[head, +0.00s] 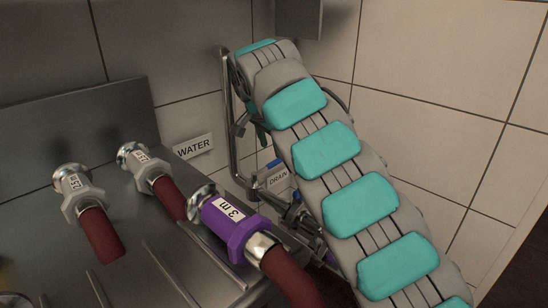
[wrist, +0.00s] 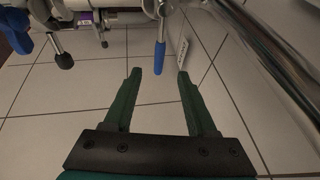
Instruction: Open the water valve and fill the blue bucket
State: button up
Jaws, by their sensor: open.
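My gripper (wrist: 159,78) is open, its two dark green fingers pointing up the wrist view. A blue valve lever (wrist: 160,58) hangs down from a metal fitting and lines up with the gap between the fingertips; I cannot tell how deep it is between them, and the fingers are not closed on it. A white label (wrist: 182,50) beside it is unreadable. In the head view, a WATER sign (head: 193,147) is on the wall, left of a vertical metal pipe (head: 229,110). My arm hides most of the gripper and valve there. The blue bucket is not visible.
Hose couplings, one purple marked 3 m (head: 229,222) and one marked 2.5 m (head: 150,168), sit on a steel counter (head: 150,245). A DRAIN sign (head: 277,178) stands beside my arm. A large pipe (wrist: 265,60) runs close on the right in the wrist view.

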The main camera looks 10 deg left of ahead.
aim_at(274, 161)
jog(key=x, duration=0.6)
jog(key=shift+f, duration=0.2)
jog(key=shift+c, duration=0.4)
grip_shut()
dwell(0.7)
